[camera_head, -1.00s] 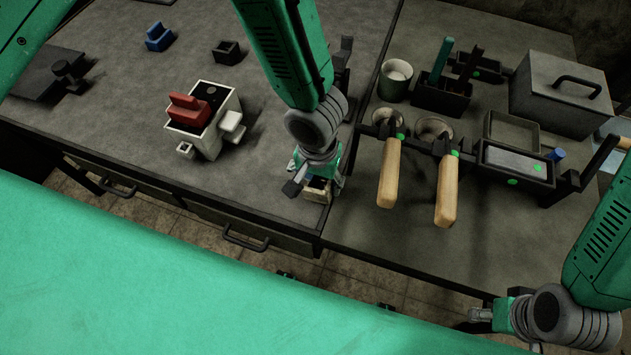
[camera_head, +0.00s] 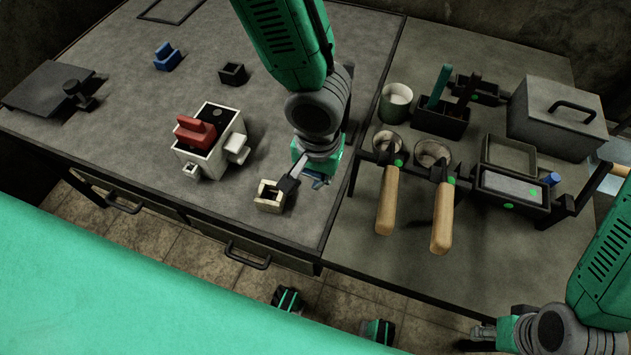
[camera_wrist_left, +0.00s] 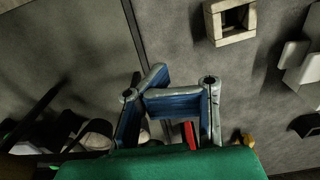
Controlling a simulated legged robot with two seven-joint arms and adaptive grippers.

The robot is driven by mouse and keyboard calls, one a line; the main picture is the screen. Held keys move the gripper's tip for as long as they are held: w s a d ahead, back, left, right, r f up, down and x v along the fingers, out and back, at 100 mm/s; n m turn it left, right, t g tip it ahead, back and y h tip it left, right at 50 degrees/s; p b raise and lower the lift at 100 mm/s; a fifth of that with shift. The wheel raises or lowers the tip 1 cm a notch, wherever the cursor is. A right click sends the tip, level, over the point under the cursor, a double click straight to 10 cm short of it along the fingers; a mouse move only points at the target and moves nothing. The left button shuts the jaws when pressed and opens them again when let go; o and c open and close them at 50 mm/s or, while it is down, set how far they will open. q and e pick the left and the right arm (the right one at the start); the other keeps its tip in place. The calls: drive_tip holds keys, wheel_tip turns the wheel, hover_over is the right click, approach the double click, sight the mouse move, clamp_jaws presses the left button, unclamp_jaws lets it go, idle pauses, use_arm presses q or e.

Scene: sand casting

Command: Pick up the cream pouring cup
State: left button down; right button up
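The cream pouring cup (camera_head: 270,207) is a small square open box, standing on the grey table near its front edge. In the wrist view the cup (camera_wrist_left: 234,40) is at the upper right, apart from the blue finger pads. My left gripper (camera_head: 305,183) is just right of the cup in the head view, with a dark-tipped grey part beside the cup's right side. In the wrist view my left gripper (camera_wrist_left: 150,88) holds nothing visible; its fingers overlap, so their opening is unclear. My right gripper (camera_head: 480,335) is low at the right, its fingers unclear.
A white mould (camera_head: 207,165) with a red block (camera_head: 195,133) stands left of the cup. Wooden-handled ladles (camera_head: 387,200) hang in a dark rack to the right. A blue block (camera_head: 167,58) and black box (camera_head: 232,75) lie behind. The table between is clear.

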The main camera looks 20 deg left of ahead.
use_arm(q)
drive_tip(key=shift+d, duration=0.1)
drive_tip(key=shift+c, duration=2.3)
unclamp_jaws()
drive_tip(key=shift+a, duration=0.35)
drive_tip(key=shift+d, duration=0.1)
